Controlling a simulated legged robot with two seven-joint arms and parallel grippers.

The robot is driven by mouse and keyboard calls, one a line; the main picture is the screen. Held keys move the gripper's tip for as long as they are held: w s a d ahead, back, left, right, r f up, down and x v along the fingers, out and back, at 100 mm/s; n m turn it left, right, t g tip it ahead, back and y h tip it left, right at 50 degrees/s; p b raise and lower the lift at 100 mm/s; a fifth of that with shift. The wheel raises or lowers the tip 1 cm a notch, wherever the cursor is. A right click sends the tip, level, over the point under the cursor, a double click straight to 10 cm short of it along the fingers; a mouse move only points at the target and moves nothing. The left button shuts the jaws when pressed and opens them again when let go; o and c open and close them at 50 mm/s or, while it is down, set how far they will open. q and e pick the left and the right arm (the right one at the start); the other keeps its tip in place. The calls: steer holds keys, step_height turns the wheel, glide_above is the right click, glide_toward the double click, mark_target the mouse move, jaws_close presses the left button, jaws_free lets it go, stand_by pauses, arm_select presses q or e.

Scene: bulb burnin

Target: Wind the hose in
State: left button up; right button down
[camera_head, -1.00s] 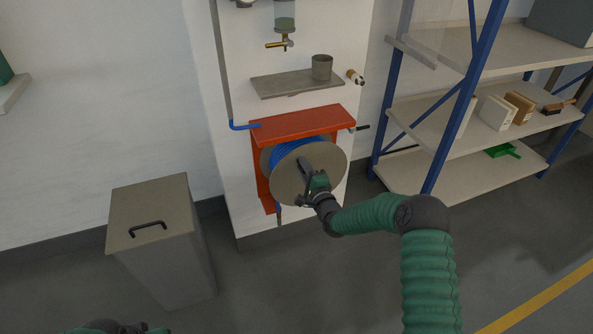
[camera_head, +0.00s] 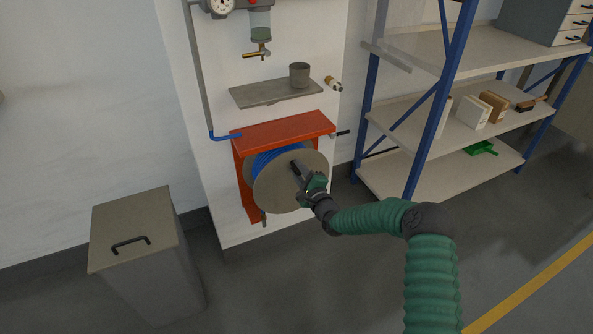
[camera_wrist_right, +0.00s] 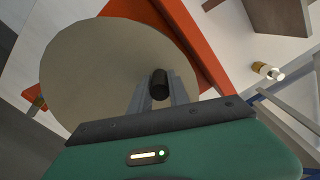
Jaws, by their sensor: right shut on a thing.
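The hose reel (camera_head: 280,190) is a grey-beige disc in an orange-red bracket (camera_head: 285,130) on the white wall panel. The blue hose (camera_head: 272,160) is wound behind the disc. A short hose end (camera_head: 263,219) hangs below the reel. My right gripper (camera_head: 299,170) is at the disc's face, shut on the reel's crank knob. In the right wrist view the black knob (camera_wrist_right: 159,84) sits between the two fingers in front of the disc (camera_wrist_right: 100,75). My left gripper is not in view.
A grey bin (camera_head: 135,240) with a black handle stands at the left. A small shelf (camera_head: 275,91) with a grey cup (camera_head: 299,74) is above the bracket. Blue-framed shelving (camera_head: 440,110) stands at the right. A dark crank lever (camera_head: 343,133) sticks out beside the bracket.

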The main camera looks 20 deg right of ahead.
steer(key=shift+d+f, duration=0.15)
steer(key=shift+f, duration=0.05)
steer(key=c, duration=1.3)
jaws_free()
steer(key=shift+o, duration=0.2)
steer(key=shift+r, duration=0.1)
steer(key=shift+s, duration=0.35)
steer(key=s+p, duration=0.5)
steer(key=s, duration=1.1)
steer(key=shift+d, duration=0.35)
